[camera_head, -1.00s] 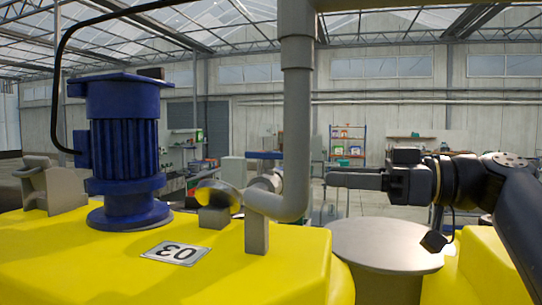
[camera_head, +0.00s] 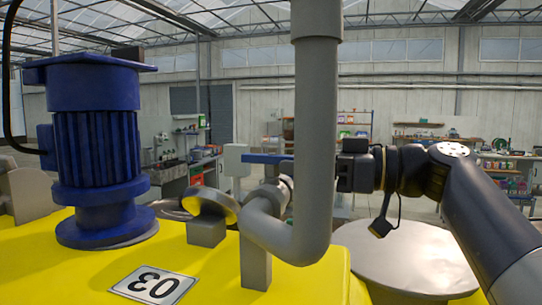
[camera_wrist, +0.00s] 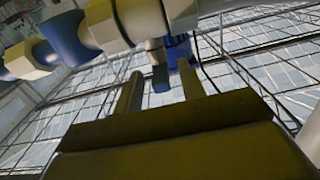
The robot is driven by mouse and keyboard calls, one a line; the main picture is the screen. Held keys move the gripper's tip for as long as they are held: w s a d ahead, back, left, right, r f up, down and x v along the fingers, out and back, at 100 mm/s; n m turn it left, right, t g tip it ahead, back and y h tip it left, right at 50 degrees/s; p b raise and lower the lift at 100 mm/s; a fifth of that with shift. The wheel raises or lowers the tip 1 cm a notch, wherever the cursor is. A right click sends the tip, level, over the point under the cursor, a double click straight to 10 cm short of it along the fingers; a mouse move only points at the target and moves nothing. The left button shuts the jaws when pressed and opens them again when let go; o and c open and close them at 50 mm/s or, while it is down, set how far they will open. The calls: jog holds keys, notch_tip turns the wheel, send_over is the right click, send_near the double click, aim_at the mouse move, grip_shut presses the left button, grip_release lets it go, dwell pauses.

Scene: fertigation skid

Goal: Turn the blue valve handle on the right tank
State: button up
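The blue valve handle (camera_head: 264,158) is a flat bar in the head view, behind and left of the upright grey pipe, close to a pale grey pipe fitting. My gripper (camera_head: 345,170) is right of that pipe at about the handle's height, pointing left. Its fingers are hidden behind the pipe there. In the wrist view my gripper (camera_wrist: 158,71) shows two fingers standing apart. A blue piece (camera_wrist: 160,78) appears between or beyond them; it may be the handle, and contact cannot be told. A blue part (camera_wrist: 66,38) on a pale pipe is at upper left.
The grey pipe (camera_head: 316,130) stands between camera and fingers. A yellow tank (camera_head: 75,270) with a number plate (camera_head: 153,285) and blue motor (camera_head: 97,140) fills the left. A round grey lid (camera_head: 410,255) lies below my arm. Shelves and benches are far behind.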

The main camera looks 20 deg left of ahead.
aim_at(243, 161)
jog(key=a, duration=0.3)
jog(key=a+p, duration=0.1)
jog(key=a, duration=0.1)
jog(key=shift+s, duration=0.25)
jog(key=shift+c, duration=0.6)
grip_shut()
